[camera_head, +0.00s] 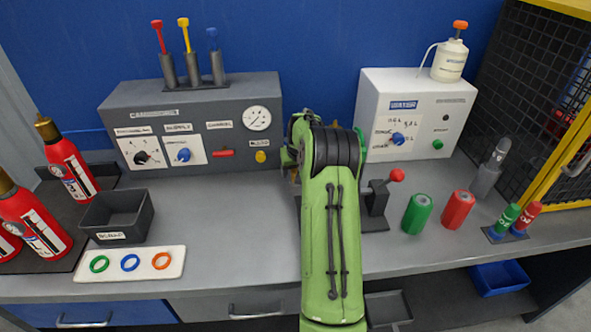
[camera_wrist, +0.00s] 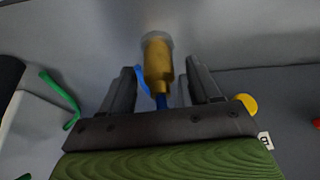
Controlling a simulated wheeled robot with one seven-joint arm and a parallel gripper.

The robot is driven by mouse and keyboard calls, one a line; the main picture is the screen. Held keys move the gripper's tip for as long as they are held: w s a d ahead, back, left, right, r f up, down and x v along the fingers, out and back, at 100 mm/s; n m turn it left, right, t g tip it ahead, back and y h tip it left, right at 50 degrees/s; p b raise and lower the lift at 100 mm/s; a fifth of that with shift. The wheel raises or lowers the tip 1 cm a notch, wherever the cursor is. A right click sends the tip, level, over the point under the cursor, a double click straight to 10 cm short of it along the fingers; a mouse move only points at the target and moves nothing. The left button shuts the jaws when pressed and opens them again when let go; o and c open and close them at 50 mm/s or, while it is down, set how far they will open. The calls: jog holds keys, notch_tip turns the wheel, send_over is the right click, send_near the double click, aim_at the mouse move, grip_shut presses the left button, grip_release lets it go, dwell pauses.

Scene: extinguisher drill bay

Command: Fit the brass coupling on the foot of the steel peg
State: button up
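In the wrist view, a brass piece (camera_wrist: 157,62), which looks like the coupling, lies between the two dark fingers of my gripper (camera_wrist: 162,80). A gap shows on each side of it, so my gripper looks open around it. A pale grey round end (camera_wrist: 155,38) shows at the top of the brass; I cannot tell if this is the steel peg. A blue part shows behind its narrow lower end. In the head view my green arm hides my gripper, and a clear view of the peg and coupling.
A grey panel box (camera_head: 190,125) stands left of my arm and a white box (camera_head: 412,110) right. A red-knobbed lever (camera_head: 377,195), a green can (camera_head: 417,214) and a red can (camera_head: 457,210) stand close on the right.

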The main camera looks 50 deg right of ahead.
jog(key=p+v, duration=0.2)
jog(key=v, duration=1.3)
jog(key=shift+r, duration=0.35)
jog(key=shift+s, duration=0.1)
jog(key=s+a+r+n, duration=0.1)
jog(key=s+a+r, duration=0.15)
jog(key=a, duration=0.45)
jog(key=s+a+r+n+p, duration=0.1)
jog(key=a+r, duration=0.3)
jog(key=a, duration=0.4)
jog(key=s+a+r+n, duration=0.2)
jog(key=a+r, duration=0.1)
jog(key=a, duration=0.4)
jog(key=s+a+f+n+t+y, duration=0.1)
jog(key=s+a+f+n+y, duration=0.1)
jog(key=s+a, duration=1)
jog(key=s+f, duration=0.1)
jog(key=s, duration=0.3)
jog(key=shift+s+a+n+t+y+p, duration=0.25)
jog(key=shift+a+n+t+y+p, duration=0.05)
jog(key=shift+a+n+t, duration=0.1)
